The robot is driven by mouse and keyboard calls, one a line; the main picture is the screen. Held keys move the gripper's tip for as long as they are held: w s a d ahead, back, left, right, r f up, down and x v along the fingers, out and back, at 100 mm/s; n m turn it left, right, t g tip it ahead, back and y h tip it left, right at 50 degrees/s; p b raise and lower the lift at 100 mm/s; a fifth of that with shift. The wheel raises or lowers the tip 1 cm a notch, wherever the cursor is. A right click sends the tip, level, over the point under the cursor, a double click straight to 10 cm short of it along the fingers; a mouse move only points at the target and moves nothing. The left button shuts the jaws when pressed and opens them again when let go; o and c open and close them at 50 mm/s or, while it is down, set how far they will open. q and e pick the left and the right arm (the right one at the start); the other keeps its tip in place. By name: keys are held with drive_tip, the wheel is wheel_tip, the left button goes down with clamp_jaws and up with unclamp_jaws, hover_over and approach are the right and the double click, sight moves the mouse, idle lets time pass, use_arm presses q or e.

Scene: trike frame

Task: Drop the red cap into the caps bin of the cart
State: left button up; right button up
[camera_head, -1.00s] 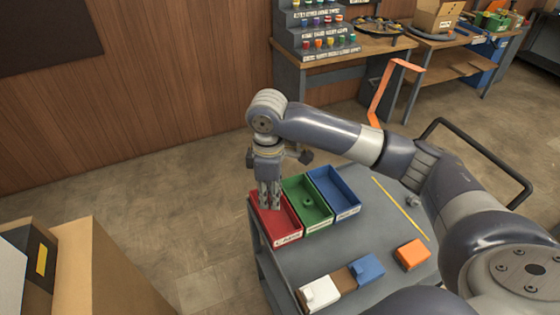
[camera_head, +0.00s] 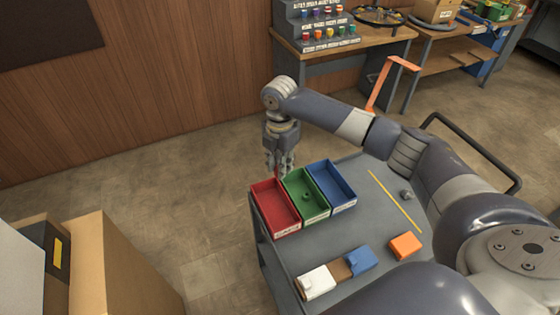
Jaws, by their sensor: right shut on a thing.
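My right gripper (camera_head: 281,168) points down at the far edge of the cart (camera_head: 335,240), just behind the red bin (camera_head: 275,212) and the green bin (camera_head: 318,204). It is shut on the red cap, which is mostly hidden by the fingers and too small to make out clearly. The red bin is the leftmost of three open bins and looks empty. Its front label is too small to read for sure. My left gripper is not in view.
The blue bin (camera_head: 340,195) stands right of the green one, which holds a small round piece. White, blue and orange blocks (camera_head: 405,245) and a yellow strip (camera_head: 396,202) lie on the cart. A workbench (camera_head: 345,45) with rows of coloured caps stands behind.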

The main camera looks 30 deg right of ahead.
wheel_tip(320, 180, down, 6)
drive_tip(key=b, duration=0.6)
drive_tip(key=o, duration=0.9)
drive_tip(key=shift+r, duration=0.1)
wheel_tip(320, 180, up, 12)
drive_tip(key=shift+f, duration=0.1)
drive_tip(key=shift+f, duration=0.1)
